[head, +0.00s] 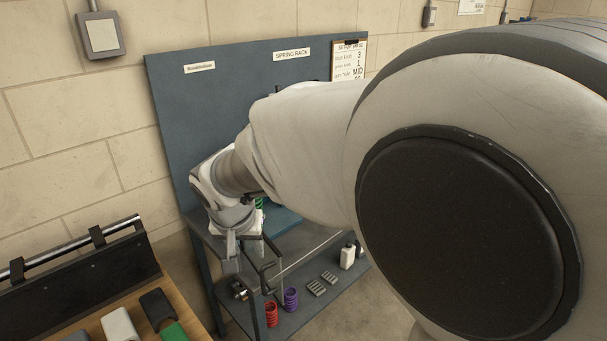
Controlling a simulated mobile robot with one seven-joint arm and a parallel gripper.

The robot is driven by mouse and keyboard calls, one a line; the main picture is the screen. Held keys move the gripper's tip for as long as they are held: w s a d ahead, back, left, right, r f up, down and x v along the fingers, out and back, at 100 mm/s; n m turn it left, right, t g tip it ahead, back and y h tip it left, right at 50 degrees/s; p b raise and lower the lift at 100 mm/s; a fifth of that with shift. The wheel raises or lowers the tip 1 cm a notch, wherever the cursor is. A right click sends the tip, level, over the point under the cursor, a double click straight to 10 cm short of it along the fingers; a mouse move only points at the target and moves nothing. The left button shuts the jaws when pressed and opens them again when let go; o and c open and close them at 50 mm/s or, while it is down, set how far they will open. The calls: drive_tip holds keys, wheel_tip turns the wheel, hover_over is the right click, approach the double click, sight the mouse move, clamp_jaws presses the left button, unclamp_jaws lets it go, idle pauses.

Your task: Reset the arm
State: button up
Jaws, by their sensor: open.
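My arm reaches from the right side of the head view across the middle toward a blue-grey workbench with a tall back panel (215,110). My gripper (244,262) hangs at the arm's far end, pointing down in front of the bench. Its fingers are apart and I see nothing held between them. A green coil (259,203) shows partly behind the wrist. My arm hides much of the bench top and the lower part of the panel.
The lower shelf holds a red spring (271,313), a purple spring (290,299), grey slotted blocks (322,284) and a white bottle (347,256). A wooden table (95,325) with a black rail rack (80,278) stands at the lower left. A clipboard (350,66) hangs on the panel.

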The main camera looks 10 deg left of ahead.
drive_tip(key=s+d+r+m, duration=0.15)
drive_tip(key=d+r, duration=0.25)
drive_tip(key=d, duration=0.6)
drive_tip(key=s+d+r+n, duration=0.15)
drive_tip(key=d+r, duration=0.25)
drive_tip(key=d, duration=0.5)
drive_tip(key=s+d+m+t, duration=0.1)
drive_tip(key=s+d, duration=1.1)
drive_tip(key=shift+s+d+r+h, duration=0.2)
drive_tip(key=shift+s+h, duration=0.1)
drive_tip(key=shift+s, duration=0.1)
